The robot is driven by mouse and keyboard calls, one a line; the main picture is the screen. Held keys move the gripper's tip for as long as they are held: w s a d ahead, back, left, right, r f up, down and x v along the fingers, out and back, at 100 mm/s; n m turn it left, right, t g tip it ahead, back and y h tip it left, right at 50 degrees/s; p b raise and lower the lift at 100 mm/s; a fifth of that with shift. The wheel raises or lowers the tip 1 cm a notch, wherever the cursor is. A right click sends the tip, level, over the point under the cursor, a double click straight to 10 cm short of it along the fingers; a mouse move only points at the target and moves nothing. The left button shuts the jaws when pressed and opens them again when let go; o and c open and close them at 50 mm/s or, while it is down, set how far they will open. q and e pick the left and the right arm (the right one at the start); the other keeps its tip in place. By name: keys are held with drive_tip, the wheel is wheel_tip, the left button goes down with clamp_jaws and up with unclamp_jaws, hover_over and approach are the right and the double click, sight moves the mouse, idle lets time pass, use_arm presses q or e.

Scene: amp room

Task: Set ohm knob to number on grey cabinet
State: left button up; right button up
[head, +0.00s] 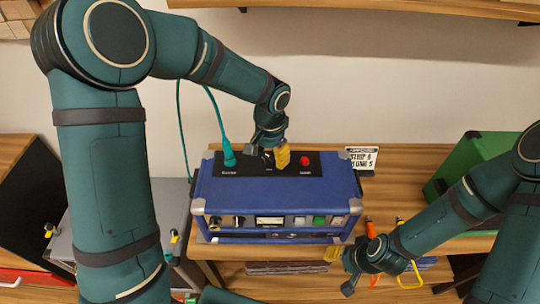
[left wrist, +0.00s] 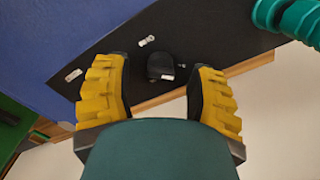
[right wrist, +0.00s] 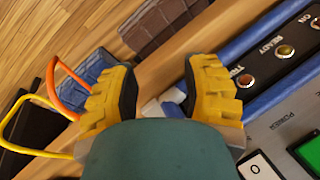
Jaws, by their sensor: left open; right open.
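The blue amp (head: 275,190) stands on the wooden bench. A black strip (head: 250,165) on its top carries a black knob (left wrist: 160,66), seen in the left wrist view. My left gripper (head: 277,158) is over this strip, open, with its yellow fingers on either side of the knob; contact cannot be told. Tiny labels lie near the knob; I cannot read them or its setting. A grey cabinet (head: 85,235) is at the left, partly behind my arm; no number is readable on it. My right gripper (head: 345,256) is open and empty by the amp's lower front right corner.
A teal cable plug (head: 228,154) and a red button (head: 304,160) flank the left gripper. A printed card (head: 362,158) stands behind the amp. A green case (head: 480,160) is at right. Orange and yellow handled tools (right wrist: 65,95) lie near the right gripper.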

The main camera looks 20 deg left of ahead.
sight(270, 156)
use_arm(q)
wheel_tip(270, 156, up, 11)
drive_tip(key=shift+r, duration=0.15)
drive_tip(key=shift+r, duration=0.1)
idle(0.5)
